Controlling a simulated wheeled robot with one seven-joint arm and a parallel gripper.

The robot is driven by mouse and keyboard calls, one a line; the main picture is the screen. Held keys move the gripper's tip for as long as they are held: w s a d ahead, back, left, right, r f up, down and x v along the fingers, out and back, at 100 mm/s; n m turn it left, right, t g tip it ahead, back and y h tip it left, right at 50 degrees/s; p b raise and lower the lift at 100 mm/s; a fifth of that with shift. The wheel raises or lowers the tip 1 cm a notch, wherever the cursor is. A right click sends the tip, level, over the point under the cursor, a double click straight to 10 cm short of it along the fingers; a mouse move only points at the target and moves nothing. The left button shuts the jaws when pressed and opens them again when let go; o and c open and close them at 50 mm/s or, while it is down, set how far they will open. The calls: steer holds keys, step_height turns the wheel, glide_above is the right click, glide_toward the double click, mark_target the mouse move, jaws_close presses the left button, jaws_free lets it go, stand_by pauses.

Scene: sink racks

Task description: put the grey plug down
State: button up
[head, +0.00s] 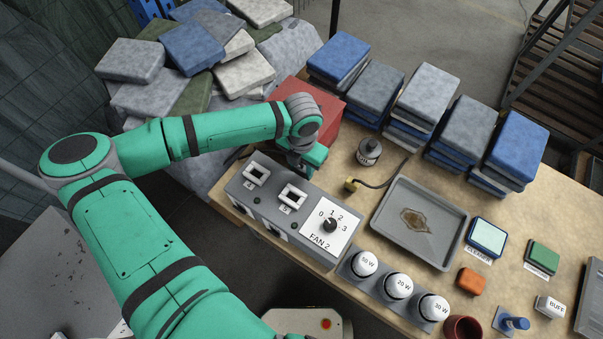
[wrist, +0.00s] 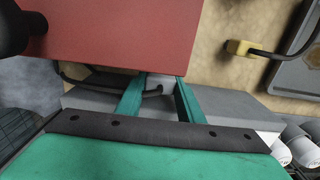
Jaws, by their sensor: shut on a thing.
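My gripper (head: 303,163) is over the bench between the red box (head: 318,128) and the grey control panel (head: 270,195). In the wrist view its two green fingers (wrist: 161,86) are shut on the grey plug (wrist: 157,83), which sits between the fingertips beside the red box's edge (wrist: 120,35). A dark cable (wrist: 85,83) runs left from the plug along the box. In the head view the plug is hidden by my gripper. I cannot tell whether the plug touches the bench.
A yellow plug (head: 351,184) on a black cable lies right of the panel; it also shows in the wrist view (wrist: 239,47). A dark bottle (head: 369,152) stands behind it. A stained grey tray (head: 393,237) is farther right. Folded cloth stacks (head: 421,95) line the back.

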mark_target(302, 173)
steer(key=shift+f, duration=2.3)
steer(key=o, duration=1.1)
steer(key=shift+f, duration=0.1)
steer(key=shift+w+r, duration=0.2)
steer(key=shift+r, duration=0.3)
step_height(302, 173, up, 10)
steer(key=shift+r, duration=0.1)
steer(key=shift+s+r, duration=0.15)
steer(key=shift+r, duration=0.35)
